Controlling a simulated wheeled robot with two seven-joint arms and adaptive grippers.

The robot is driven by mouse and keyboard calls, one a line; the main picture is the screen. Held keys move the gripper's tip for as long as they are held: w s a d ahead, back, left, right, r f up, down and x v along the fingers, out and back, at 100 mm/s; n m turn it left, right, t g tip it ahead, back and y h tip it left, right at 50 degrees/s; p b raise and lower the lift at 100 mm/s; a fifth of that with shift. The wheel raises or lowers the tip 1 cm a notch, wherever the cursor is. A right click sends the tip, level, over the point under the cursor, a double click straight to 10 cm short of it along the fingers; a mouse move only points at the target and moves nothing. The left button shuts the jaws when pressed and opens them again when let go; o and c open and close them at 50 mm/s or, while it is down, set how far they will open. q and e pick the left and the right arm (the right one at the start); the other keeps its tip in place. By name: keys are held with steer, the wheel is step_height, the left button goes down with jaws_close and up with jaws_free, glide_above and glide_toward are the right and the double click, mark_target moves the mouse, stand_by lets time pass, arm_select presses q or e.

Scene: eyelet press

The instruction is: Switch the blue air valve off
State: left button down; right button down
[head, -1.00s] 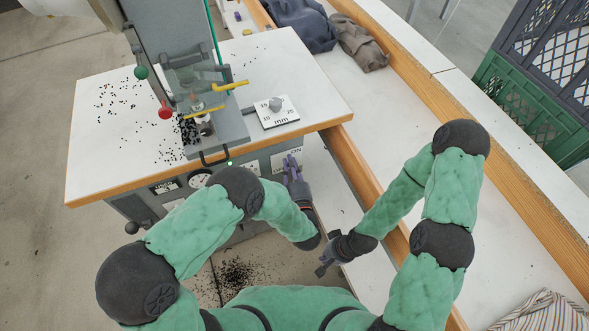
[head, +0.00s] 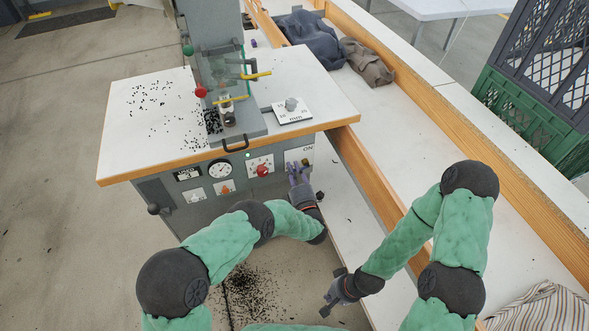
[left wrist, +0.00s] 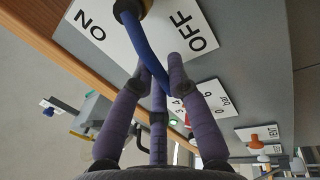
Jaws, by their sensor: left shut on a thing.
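The blue air valve's lever (left wrist: 138,42) runs from a brass-coloured fitting (left wrist: 135,6) in front of a white plate (left wrist: 95,28) with ON at left and OFF at right in the left wrist view. The lever passes between these words, its far end among my fingers. My left gripper (left wrist: 160,70) is shut on the lever. In the head view the left gripper (head: 297,170) is at the ON plate (head: 306,153) on the press's front, hiding the lever. My right gripper (head: 331,292) looks open and empty, low and away from the press.
The press table (head: 165,130) overhangs above. A wood-edged bench (head: 400,145) stands at right. Dark bits litter the floor.

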arm_select(q)
steer(key=shift+a+f+n+y, duration=0.1)
steer(key=shift+f+n+y, duration=0.35)
steer(key=shift+n, duration=0.75)
steer(key=shift+f, duration=0.1)
steer(key=c, duration=1.2)
jaws_free()
steer(key=v, duration=0.7)
steer(key=shift+s, duration=0.3)
